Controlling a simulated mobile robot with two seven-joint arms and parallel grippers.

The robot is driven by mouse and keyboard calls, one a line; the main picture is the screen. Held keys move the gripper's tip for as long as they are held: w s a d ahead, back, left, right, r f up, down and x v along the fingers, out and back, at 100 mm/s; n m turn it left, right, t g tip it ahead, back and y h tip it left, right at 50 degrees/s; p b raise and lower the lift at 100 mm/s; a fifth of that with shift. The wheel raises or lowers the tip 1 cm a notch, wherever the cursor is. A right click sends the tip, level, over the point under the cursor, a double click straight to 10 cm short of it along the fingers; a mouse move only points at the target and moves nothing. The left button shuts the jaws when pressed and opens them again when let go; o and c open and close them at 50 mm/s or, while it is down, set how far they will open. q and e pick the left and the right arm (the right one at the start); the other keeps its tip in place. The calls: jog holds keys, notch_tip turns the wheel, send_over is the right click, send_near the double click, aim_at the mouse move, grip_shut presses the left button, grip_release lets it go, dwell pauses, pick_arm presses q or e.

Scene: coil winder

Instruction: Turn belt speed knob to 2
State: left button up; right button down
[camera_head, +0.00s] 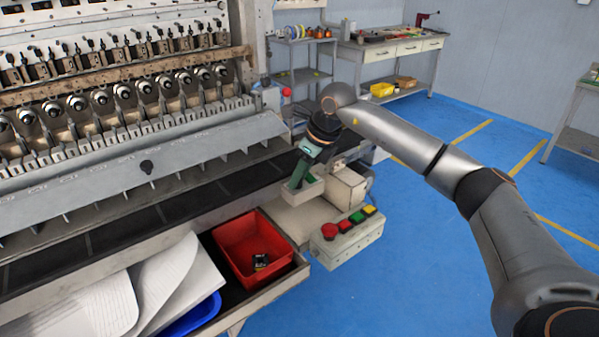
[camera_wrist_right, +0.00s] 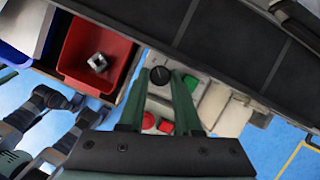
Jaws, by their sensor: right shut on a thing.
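My right gripper (camera_head: 297,186) reaches down to a small pale box (camera_head: 316,190) at the right end of the machine. Its green fingers point down and are shut on the belt speed knob. In the right wrist view, the dark round knob (camera_wrist_right: 160,75) shows between the fingertips of my right gripper (camera_wrist_right: 163,76). The fingers and box rim hide the knob in the head view, and I cannot read its setting. My left gripper is not clearly seen in either view.
A control box with red, green and yellow buttons (camera_head: 345,243) sits just in front of the gripper. A red bin (camera_head: 226,236) holding a small metal part stands to the left, near paper sheets (camera_head: 170,283) and a blue bin (camera_head: 195,318). The blue floor at right is open.

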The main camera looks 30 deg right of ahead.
jog(key=shift+r, duration=0.1)
dwell(0.3)
jog(key=c, duration=0.9)
grip_release()
jog(key=v, duration=1.2)
jog(key=shift+d+r, duration=0.2)
